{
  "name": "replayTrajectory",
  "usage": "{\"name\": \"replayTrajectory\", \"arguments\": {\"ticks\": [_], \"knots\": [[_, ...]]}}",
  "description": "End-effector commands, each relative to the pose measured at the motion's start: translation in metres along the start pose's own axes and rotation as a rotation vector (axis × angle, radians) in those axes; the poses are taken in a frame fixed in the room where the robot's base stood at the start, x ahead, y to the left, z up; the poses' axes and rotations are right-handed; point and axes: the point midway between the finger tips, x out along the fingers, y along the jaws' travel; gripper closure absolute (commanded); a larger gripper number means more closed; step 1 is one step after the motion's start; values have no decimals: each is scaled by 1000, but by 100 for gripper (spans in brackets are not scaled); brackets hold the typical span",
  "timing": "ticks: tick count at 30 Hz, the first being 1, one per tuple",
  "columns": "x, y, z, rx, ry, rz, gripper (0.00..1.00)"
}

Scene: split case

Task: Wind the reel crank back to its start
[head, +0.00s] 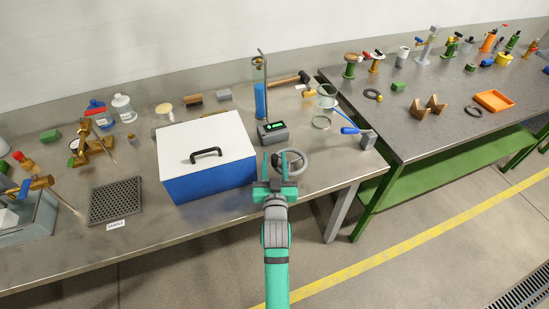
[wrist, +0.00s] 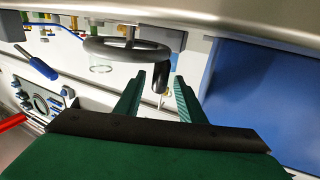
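The reel crank is a dark grey handwheel (head: 294,162) near the front edge of the left bench, right of the blue and white case. My gripper (head: 274,160) reaches the wheel's left side. In the wrist view its two green fingers (wrist: 160,78) stand apart, with the knob in the gap between their tips. I see clear space at the fingers, so they are not closed on it.
The blue case with white lid (head: 206,144) stands left of my gripper; its blue side (wrist: 265,95) fills the wrist view's right. A grey box with green display (head: 272,132) stands behind the wheel. A blue-handled tool (head: 356,131) lies to the right.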

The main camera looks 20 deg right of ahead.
Motion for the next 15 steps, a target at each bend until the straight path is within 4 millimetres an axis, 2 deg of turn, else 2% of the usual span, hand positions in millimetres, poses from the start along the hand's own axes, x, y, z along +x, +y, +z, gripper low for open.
{"name": "replayTrajectory", "arguments": {"ticks": [4, 13, 14, 15], "knots": [[9, 0, 0, -1, 1, 0, 64], [11, 0, 0, 0, 0, 0, 64], [10, 0, 0, 0, 0, 0, 69], [10, 0, 0, 0, 0, 0, 78]]}}
